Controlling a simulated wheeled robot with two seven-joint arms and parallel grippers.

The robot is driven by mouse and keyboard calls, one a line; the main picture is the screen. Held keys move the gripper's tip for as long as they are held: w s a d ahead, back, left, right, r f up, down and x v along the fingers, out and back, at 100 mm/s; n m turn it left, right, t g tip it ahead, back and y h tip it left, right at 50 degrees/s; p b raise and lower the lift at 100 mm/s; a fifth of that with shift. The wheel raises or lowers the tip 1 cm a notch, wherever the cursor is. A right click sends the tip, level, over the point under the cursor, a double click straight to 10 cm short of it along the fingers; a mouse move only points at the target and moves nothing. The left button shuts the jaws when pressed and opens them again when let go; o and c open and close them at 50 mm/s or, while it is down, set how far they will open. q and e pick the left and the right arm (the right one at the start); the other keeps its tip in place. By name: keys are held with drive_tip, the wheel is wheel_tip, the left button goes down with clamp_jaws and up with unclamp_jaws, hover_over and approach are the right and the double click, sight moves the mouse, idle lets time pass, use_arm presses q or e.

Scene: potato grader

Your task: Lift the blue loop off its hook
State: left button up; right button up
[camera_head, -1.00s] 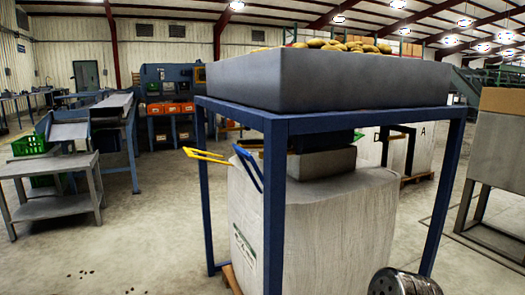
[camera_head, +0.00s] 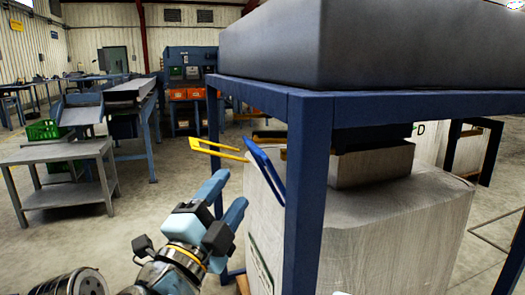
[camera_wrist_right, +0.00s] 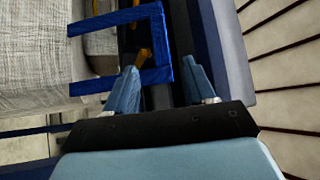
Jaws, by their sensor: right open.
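The blue loop (camera_head: 265,172) slants at the near corner post of the blue frame, by the top of a white bulk bag (camera_head: 405,225). A yellow loop (camera_head: 215,148) sticks out to its left. My right gripper (camera_head: 229,199) is open and empty, just left of and below the blue loop. In the right wrist view, the blue loop (camera_wrist_right: 120,18) is a squared U, its closed end in line with the gap between my open fingers (camera_wrist_right: 160,65). Contact cannot be told. The blue loop's hook cannot be made out clearly. My left gripper is out of view.
The blue frame's near post (camera_head: 308,200) stands right beside the loop, under a large grey hopper (camera_head: 370,45). A grey table (camera_head: 60,152) with a green crate (camera_head: 42,130) behind it stands at the left. Open floor lies between.

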sight(254, 155)
drive_tip(key=p+x, duration=0.1)
drive_tip(key=x, duration=1.1)
drive_tip(key=shift+w+p, duration=0.2)
drive_tip(key=shift+p, duration=0.2)
drive_tip(key=shift+c, duration=0.3)
clamp_jaws()
